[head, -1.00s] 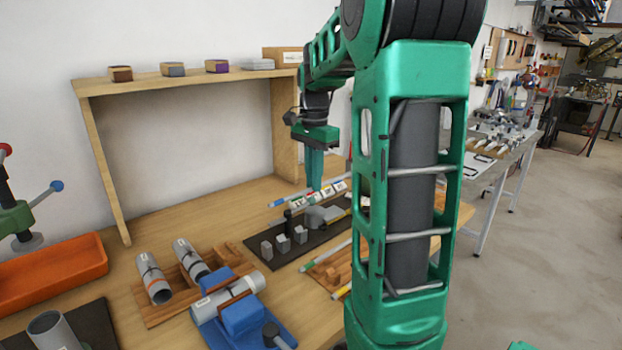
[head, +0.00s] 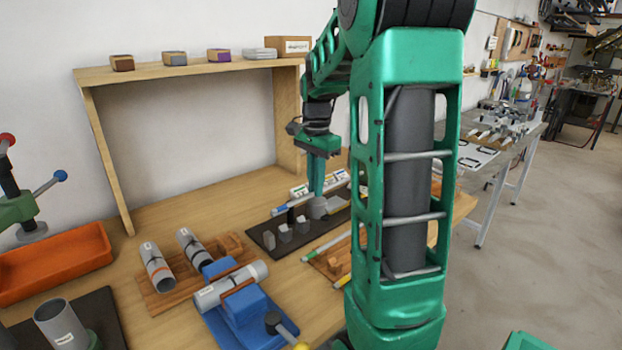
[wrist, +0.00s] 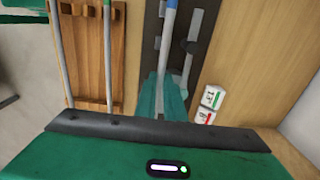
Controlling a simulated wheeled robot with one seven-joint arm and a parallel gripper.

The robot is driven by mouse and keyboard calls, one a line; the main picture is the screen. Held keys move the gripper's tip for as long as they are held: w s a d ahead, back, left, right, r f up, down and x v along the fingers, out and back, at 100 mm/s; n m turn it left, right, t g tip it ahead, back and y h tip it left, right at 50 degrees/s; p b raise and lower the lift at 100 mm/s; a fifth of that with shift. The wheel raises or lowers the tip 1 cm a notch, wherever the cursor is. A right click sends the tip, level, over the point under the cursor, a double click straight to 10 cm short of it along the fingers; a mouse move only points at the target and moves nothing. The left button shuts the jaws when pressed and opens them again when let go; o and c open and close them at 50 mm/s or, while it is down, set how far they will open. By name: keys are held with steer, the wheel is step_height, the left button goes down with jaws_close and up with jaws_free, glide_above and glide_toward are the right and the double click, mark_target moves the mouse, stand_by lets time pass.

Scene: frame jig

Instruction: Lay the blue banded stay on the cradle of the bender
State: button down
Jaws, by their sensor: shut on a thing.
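My gripper (wrist: 160,100) is shut on the blue banded stay (wrist: 168,45), a thin grey rod with a blue end, which runs away from the fingers in the wrist view. In the head view the gripper (head: 317,192) points down at the back of the bender, and the stay's blue end (head: 279,211) shows to its left. The bender has a dark base plate (head: 258,234), several small grey blocks (head: 285,233) and a round grey former (head: 317,207). In the wrist view the stay lies over the dark plate (wrist: 206,20); I cannot tell whether it touches the blocks.
A wooden rack (wrist: 84,60) holds a green-banded rod (wrist: 108,40) and another rod beside the bender. White labelled boxes (wrist: 209,98) stand close on its other side. A blue clamp fixture (head: 242,308) holds a grey tube nearer the front. An orange tray (head: 60,262) is at left.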

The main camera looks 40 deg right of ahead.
steer(key=shift+f, duration=2.95)
steer(key=c, duration=1.8)
jaws_free()
steer(key=shift+o, duration=0.2)
steer(key=shift+w+r, duration=0.1)
steer(key=shift+r, duration=0.45)
step_height(320, 180, up, 10)
steer(key=shift+a+f, duration=0.1)
steer(key=shift+f, duration=0.05)
